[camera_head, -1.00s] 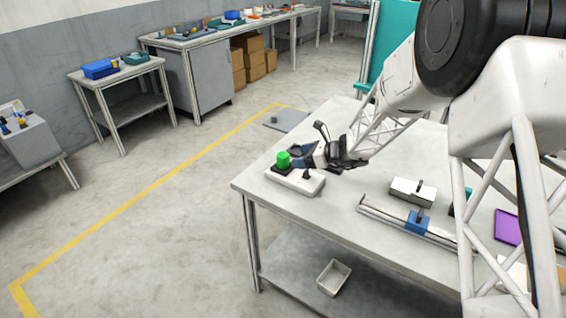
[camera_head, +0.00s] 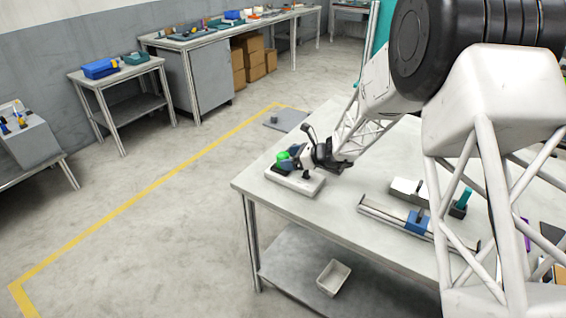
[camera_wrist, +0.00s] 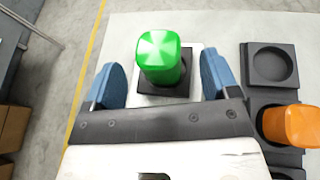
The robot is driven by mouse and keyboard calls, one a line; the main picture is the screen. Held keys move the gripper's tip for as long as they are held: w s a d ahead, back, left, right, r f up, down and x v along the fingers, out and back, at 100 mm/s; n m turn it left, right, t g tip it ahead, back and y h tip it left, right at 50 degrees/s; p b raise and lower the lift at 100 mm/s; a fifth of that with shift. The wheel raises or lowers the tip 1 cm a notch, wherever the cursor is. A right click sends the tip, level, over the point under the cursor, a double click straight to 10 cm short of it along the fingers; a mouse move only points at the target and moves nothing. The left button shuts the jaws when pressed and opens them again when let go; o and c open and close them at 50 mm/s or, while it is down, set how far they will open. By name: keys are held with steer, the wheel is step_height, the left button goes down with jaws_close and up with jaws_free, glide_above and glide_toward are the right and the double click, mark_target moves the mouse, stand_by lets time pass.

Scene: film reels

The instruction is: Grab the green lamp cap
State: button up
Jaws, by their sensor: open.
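The green lamp cap (camera_wrist: 161,57) stands upright in a dark square seat on a white base (camera_head: 297,182) near the table's left corner. In the head view the cap (camera_head: 283,156) is partly hidden by my gripper. My gripper (camera_wrist: 161,80) is open, with one blue finger on each side of the cap. Gaps show between the cap and both fingers in the wrist view. In the head view my gripper (camera_head: 290,158) is low over the base.
An orange cap (camera_wrist: 292,125) sits in a dark holder to the right, beside an empty round dark socket (camera_wrist: 271,66). A rail with a blue slider (camera_head: 417,222) lies farther right on the table. The table's left edge is close to the base.

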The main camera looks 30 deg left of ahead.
mark_target(284, 155)
steer(key=shift+x, duration=1.45)
steer(key=shift+c, duration=0.5)
steer(key=c, duration=0.9)
steer(key=shift+r, duration=0.1)
steer(key=shift+r, duration=0.75)
step_height(284, 155, up, 2)
steer(key=shift+r, duration=0.1)
steer(key=s+d, duration=0.7)
steer(key=s+d+r, duration=0.1)
steer(key=s+d, duration=0.3)
steer(key=shift+s+d, duration=0.1)
steer(key=shift+s, duration=0.1)
